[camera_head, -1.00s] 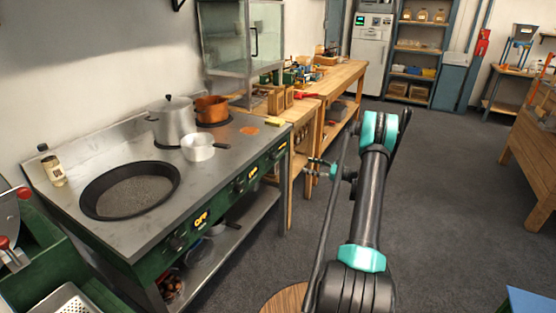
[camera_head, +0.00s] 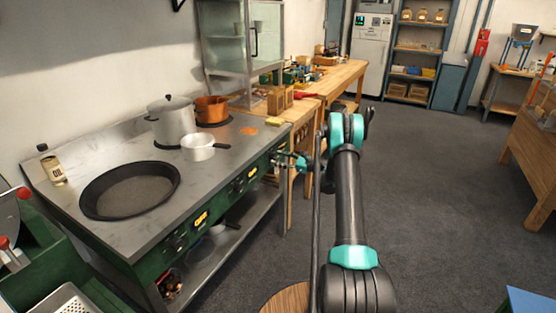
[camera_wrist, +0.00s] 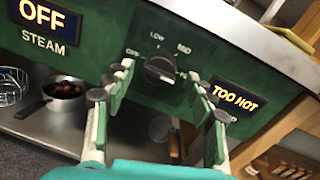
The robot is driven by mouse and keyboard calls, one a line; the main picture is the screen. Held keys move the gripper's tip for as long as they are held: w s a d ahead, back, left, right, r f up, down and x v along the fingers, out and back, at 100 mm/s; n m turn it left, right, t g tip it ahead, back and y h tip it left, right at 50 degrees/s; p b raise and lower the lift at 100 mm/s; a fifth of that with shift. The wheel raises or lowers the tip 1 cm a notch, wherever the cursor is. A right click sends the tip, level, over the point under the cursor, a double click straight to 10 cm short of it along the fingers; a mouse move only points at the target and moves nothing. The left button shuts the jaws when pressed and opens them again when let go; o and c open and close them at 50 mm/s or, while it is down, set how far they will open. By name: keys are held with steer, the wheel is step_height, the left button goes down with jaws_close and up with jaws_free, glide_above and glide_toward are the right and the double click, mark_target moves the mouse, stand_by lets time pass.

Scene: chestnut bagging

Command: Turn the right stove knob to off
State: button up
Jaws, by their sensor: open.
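The right stove knob (camera_wrist: 160,70) is a dark round knob on the green front panel, with OFF, LOW and MID printed around it. Its exact setting is hard to tell. A lit TOO HOT sign (camera_wrist: 240,99) is to its right. My gripper (camera_wrist: 162,84) is open, with one finger pair on each side of the knob in the picture. I cannot tell whether the fingers touch it. In the head view my gripper (camera_head: 286,160) is at the right end of the stove front (camera_head: 222,198), and the knob is hidden there.
The steel stovetop (camera_head: 120,150) holds a wide black pan (camera_head: 130,190), a tall pot (camera_head: 173,122), a copper pot (camera_head: 211,109) and a white saucepan (camera_head: 199,148). A lower shelf (camera_wrist: 60,130) carries a pot of chestnuts (camera_wrist: 62,88). Wooden benches (camera_head: 345,74) stand beyond.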

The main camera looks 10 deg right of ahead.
steer(key=shift+w+a, duration=0.25)
steer(key=shift+a, duration=0.15)
steer(key=c, duration=1.1)
steer(key=shift+c, duration=0.2)
